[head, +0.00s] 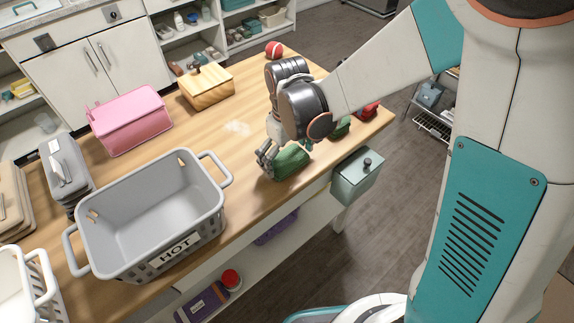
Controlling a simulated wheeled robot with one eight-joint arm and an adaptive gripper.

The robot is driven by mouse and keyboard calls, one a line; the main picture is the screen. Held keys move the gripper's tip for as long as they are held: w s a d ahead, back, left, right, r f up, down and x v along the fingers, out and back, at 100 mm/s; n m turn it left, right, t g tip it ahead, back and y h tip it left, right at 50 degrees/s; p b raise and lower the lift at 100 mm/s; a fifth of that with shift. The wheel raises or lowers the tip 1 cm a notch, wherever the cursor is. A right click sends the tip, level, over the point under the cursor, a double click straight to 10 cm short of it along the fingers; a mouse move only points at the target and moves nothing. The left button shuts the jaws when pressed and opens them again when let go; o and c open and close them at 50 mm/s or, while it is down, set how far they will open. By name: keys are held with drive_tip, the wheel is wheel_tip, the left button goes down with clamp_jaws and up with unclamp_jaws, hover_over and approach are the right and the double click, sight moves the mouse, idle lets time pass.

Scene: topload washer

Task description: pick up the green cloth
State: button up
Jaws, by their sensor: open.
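A green cloth (291,164) lies bunched on the wooden table near its front edge. My gripper (268,159) is low over the table at the left end of the cloth, with its fingers open. The fingers overlap the cloth's left side in the picture; I cannot tell whether they touch it. My wrist hides part of the area behind the cloth. A second dark green item (340,128) shows behind it to the right, partly hidden by my arm.
A grey basket marked HOT (150,258) stands left on the table (232,196). A pink box (130,120), a wooden box (207,88) and a red ball (274,49) are farther back. A red item (368,110) lies right; a grey-green box (357,177) sits beside the front edge.

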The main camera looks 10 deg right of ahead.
sight(287, 157)
drive_tip(key=shift+f, duration=0.15)
drive_tip(key=c, duration=0.7)
drive_tip(key=shift+c, duration=0.2)
wheel_tip(287, 157, up, 20)
drive_tip(key=p, duration=1.4)
drive_tip(key=o, duration=0.4)
drive_tip(key=shift+c, duration=0.2)
drive_tip(key=c, duration=0.3)
drive_tip(key=shift+f, duration=0.1)
drive_tip(key=shift+c, duration=0.3)
